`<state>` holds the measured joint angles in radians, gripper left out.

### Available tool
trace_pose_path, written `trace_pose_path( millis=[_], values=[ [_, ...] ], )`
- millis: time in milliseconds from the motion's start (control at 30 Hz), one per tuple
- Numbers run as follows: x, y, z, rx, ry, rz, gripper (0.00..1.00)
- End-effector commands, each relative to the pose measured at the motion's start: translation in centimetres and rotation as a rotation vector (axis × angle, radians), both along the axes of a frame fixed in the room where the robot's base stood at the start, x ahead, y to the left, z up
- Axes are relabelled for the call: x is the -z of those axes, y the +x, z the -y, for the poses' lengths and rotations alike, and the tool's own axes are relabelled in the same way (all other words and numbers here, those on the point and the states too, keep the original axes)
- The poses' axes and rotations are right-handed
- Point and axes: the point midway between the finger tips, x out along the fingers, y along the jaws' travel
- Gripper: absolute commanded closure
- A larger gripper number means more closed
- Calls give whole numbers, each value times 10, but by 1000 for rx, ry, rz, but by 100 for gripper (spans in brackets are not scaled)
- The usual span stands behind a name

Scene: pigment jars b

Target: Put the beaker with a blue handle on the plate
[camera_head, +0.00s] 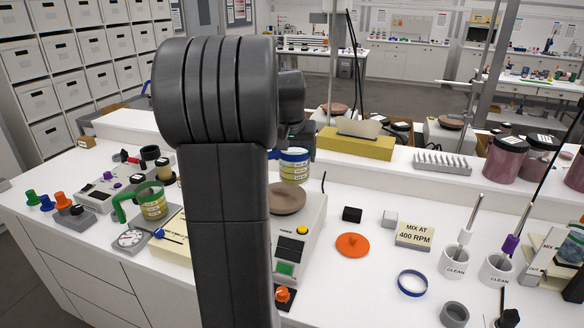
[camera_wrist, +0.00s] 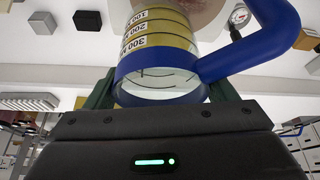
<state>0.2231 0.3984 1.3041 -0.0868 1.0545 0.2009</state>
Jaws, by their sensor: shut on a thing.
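The beaker with a blue handle (camera_wrist: 158,40) is in my gripper (camera_wrist: 160,92). In the wrist view its blue rim band lies between the two fingers and its curved blue handle (camera_wrist: 262,42) reaches to the right. In the head view the beaker (camera_head: 294,169) is upright, with yellow contents, its handle hidden. It appears to be above the brown round plate (camera_head: 287,200) on a white device, with a small gap. My arm hides the plate's left side and most of the gripper in the head view.
A beaker with a green handle (camera_head: 152,205) stands on another device at left. An orange disc (camera_head: 352,245), a black block (camera_head: 352,214) and a "MIX AT 400 RPM" sign (camera_head: 414,235) lie right of the plate. A yellow box (camera_head: 356,144) stands on the ledge behind.

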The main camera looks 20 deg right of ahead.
Motion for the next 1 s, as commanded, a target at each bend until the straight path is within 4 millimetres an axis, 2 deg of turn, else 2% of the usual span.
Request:
trace_pose_path(
  millis=[200,300,667,700,800,1000],
  values=[
    [29,0,0,-1,0,-3,53],
    [37,0,0,-1,0,0,53],
    [42,0,0,0,0,1,53],
    [42,0,0,0,0,0,18],
    [41,0,0,0,0,0,0],
    [41,0,0,0,0,0,0]
  ],
)
